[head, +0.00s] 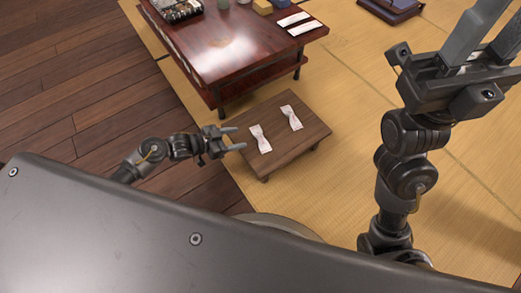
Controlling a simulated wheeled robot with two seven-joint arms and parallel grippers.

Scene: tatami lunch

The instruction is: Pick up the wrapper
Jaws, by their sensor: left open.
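Two white paper wrappers with pinched middles lie on a small low wooden table. The left wrapper (260,138) is nearer my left gripper, and the right wrapper (291,117) lies further right and back. My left gripper (234,138) is open at the table's left edge, its fingers pointing right toward the left wrapper. I see nothing between its fingers. My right gripper (487,42) is raised at the upper right, away from the wrappers.
The small low table (284,156) stands on tatami (340,90). Behind it is a larger glossy red-brown table (215,60) with a box of small items (178,10), white strips (300,24) and small blocks. Dark wooden flooring (75,90) lies to the left.

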